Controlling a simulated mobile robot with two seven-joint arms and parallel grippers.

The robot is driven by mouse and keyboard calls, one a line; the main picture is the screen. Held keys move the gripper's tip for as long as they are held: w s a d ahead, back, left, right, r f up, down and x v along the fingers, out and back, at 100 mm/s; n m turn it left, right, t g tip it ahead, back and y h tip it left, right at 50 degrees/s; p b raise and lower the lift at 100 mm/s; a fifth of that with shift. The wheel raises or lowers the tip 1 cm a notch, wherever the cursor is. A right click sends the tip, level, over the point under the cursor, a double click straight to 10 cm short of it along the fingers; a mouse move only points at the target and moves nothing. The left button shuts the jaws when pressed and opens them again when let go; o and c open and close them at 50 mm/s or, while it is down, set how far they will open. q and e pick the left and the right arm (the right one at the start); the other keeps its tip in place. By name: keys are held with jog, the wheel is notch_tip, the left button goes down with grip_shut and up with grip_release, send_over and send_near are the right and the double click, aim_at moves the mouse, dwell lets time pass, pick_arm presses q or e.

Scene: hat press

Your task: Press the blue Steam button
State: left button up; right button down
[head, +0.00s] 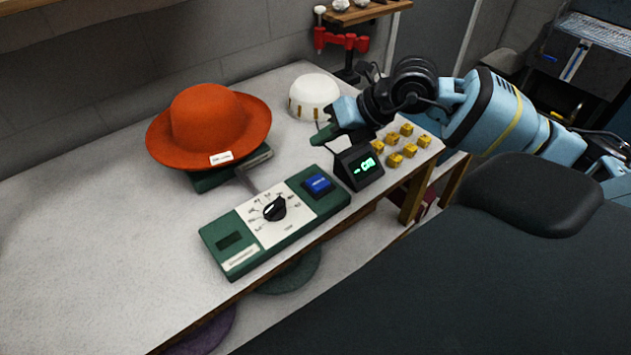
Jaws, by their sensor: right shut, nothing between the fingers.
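The blue Steam button (318,183) sits at the right end of a green control panel (228,262) on the table. Its top is uncovered. My right gripper (327,134) is above the table, behind the button and a small black display (359,167) with green glowing characters. It is shut and empty, apart from the button, and partly hard to make out against the dark wrist. My left gripper is not in view.
A dark round knob (275,208) on a white dial plate is left of the button. An orange hat (207,127) rests on a green base behind the panel. A white dome (314,97) and several yellow cubes (394,159) stand near my right arm. The table's left part is clear.

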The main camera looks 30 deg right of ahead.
aim_at(309, 180)
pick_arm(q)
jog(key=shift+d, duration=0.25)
